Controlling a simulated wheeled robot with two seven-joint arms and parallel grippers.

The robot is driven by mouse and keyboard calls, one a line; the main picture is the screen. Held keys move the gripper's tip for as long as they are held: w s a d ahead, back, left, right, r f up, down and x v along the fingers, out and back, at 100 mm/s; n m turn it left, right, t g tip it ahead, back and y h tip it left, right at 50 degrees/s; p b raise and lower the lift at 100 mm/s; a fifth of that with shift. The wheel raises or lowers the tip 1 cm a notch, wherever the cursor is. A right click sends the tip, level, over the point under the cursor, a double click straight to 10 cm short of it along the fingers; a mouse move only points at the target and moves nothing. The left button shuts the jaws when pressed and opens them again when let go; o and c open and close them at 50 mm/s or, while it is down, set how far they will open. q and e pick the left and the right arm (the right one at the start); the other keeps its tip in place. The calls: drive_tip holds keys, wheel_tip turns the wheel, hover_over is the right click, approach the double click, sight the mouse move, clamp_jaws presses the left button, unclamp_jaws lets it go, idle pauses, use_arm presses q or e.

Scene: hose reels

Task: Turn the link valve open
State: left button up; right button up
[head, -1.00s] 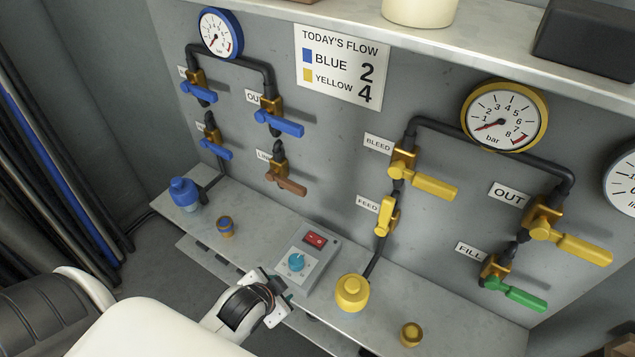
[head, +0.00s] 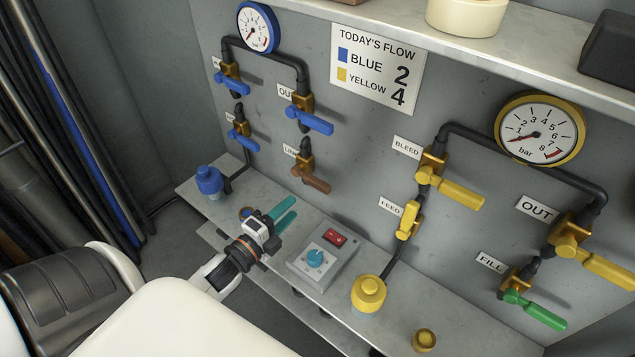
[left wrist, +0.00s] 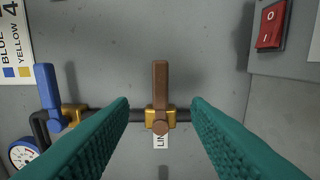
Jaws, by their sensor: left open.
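The link valve has a brown lever (head: 312,178) on a brass body (head: 304,160), on the grey panel below the blue OUT valve. In the left wrist view the brown lever (left wrist: 161,84) stands in the middle, in line with the fingers, with its brass body across a dark pipe. Its label is partly hidden. My left gripper (head: 284,214) is open, with teal fingers pointing towards the panel, below and left of the lever. In the left wrist view the fingers lie on either side of the lever, with clear gaps. My right gripper is not in view.
Blue valve levers (head: 310,120) sit above and left of the link valve. A control box with a red switch (head: 335,238) stands on the ledge to the right. A blue cap (head: 209,181) stands left. Yellow valves (head: 455,190) and a green lever (head: 535,310) are further right.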

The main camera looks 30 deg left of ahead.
sight(315, 186)
use_arm(q)
drive_tip(key=w, duration=0.3)
drive_tip(key=w+p, duration=0.1)
drive_tip(key=w, duration=0.3)
drive_tip(key=w+d, duration=0.1)
drive_tip(key=w, duration=0.3)
drive_tip(key=shift+w+p, duration=0.2)
drive_tip(key=shift+p, duration=0.2)
clamp_jaws()
